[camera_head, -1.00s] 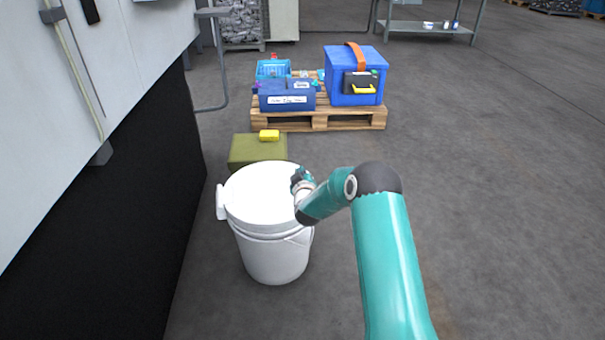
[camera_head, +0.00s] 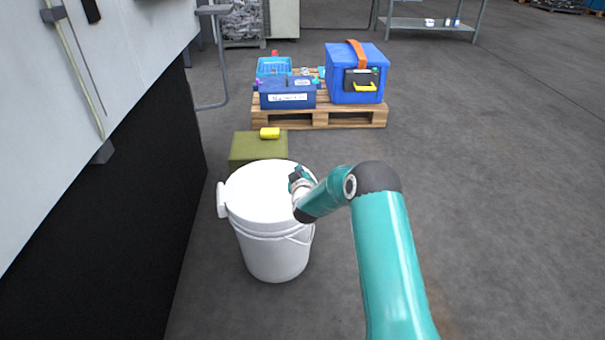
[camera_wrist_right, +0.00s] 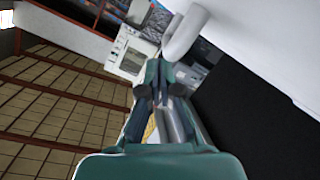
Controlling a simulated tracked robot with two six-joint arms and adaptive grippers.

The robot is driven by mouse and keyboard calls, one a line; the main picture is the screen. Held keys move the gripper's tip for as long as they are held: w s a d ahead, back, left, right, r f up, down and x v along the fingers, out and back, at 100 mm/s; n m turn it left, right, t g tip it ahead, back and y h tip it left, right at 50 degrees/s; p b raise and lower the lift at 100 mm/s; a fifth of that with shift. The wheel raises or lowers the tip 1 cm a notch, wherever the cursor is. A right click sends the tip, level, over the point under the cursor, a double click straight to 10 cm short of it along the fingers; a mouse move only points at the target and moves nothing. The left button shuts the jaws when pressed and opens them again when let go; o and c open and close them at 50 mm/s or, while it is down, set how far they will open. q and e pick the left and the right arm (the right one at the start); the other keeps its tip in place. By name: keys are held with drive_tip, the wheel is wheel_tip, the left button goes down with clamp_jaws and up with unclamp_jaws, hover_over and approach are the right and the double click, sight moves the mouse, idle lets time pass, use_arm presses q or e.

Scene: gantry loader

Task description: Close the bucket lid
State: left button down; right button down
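The white bucket (camera_head: 272,250) stands upright on the floor. Its white lid (camera_head: 262,193) lies over the top and looks flat, but I cannot tell whether the rim is fully seated. A white tab (camera_head: 221,200) sticks out on the bucket's left side. My right gripper (camera_head: 296,177) is over the right part of the lid; contact cannot be made out. In the right wrist view the fingers of the right gripper (camera_wrist_right: 160,72) are close together with nothing seen between them. My left gripper is in neither current view.
A white machine with a black lower side (camera_head: 110,235) stands close left of the bucket. Behind the bucket is an olive box (camera_head: 257,150) with a yellow item (camera_head: 270,133) on it. A wooden pallet (camera_head: 320,121) carries blue boxes. The floor to the right is open.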

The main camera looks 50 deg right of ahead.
drive_tip(key=r, duration=0.1)
drive_tip(key=r+p, duration=0.1)
drive_tip(key=r, duration=0.1)
drive_tip(key=shift+w+a+r, duration=0.1)
drive_tip(key=shift+w, duration=0.1)
drive_tip(key=d+p+v, duration=0.1)
drive_tip(key=p+v, duration=0.2)
drive_tip(key=v, duration=0.6)
drive_tip(key=s+a+f+n+g+y, duration=0.15)
drive_tip(key=a+f+y, duration=0.45)
drive_tip(key=a, duration=0.8)
drive_tip(key=s+a+f+n+g+y, duration=0.1)
drive_tip(key=s+a+f+n+y, duration=0.15)
drive_tip(key=a+f, duration=0.9)
drive_tip(key=s+a+f+m+g+y, duration=0.2)
drive_tip(key=s+a+g+y, duration=0.15)
drive_tip(key=s+a, duration=0.6)
drive_tip(key=s+a+f+m+g+y, duration=0.2)
drive_tip(key=s+a+g, duration=0.35)
drive_tip(key=s, duration=0.65)
wheel_tip(320, 180, up, 37)
drive_tip(key=p, duration=3.7)
drive_tip(key=shift+s+a+m, duration=0.3)
drive_tip(key=shift+a, duration=0.1)
drive_tip(key=shift+f+t, duration=0.15)
drive_tip(key=shift+t, duration=0.1)
